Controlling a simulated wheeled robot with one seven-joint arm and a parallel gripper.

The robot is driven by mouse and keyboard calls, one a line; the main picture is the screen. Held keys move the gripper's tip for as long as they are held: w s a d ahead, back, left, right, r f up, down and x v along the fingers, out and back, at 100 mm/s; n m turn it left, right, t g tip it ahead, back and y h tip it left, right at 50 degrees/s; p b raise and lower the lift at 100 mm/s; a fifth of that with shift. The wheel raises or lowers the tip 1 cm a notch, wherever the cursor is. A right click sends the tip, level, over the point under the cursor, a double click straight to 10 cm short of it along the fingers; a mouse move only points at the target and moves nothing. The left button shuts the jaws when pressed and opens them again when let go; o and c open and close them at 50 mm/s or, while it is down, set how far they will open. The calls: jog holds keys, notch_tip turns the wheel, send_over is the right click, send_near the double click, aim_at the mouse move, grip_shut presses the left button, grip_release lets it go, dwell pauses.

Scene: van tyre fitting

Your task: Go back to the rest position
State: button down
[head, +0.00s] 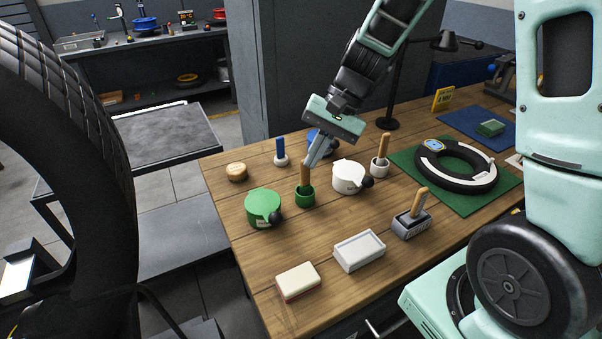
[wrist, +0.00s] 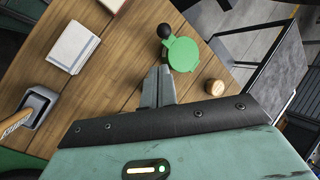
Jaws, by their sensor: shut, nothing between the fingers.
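My gripper (head: 308,167) is shut and empty. Its fingers point down over the workbench (head: 240,192), close to the wooden handle standing in a small green cup (head: 305,198). I cannot tell whether they touch the handle. In the wrist view the closed fingers (wrist: 159,72) show against the bench top, beside the green pot (wrist: 183,53); the green cup is not seen there. My arm comes down from the top of the head view.
Around my gripper stand a green lidded pot (head: 262,206), a white pot (head: 348,177), a white cup with handle (head: 380,167) and a blue-handled one (head: 281,153). A grey holder (head: 411,224) and white tray (head: 359,250) are nearer. A tyre (head: 455,167) lies right; a lamp (head: 388,123) stands behind.

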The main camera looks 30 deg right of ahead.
jog(key=shift+s+v, duration=0.15)
jog(key=shift+v, duration=0.55)
jog(key=shift+s+v, duration=0.15)
jog(key=shift+v, duration=0.5)
jog(key=s+a+n+h, duration=0.2)
jog(key=s+a+n, duration=0.5)
jog(key=s, duration=0.3)
jog(key=s+a+n+h, duration=0.3)
jog(key=s+a+n, duration=0.4)
jog(key=s, duration=0.3)
jog(key=shift+a, duration=0.15)
jog(key=shift+s+r, duration=0.1)
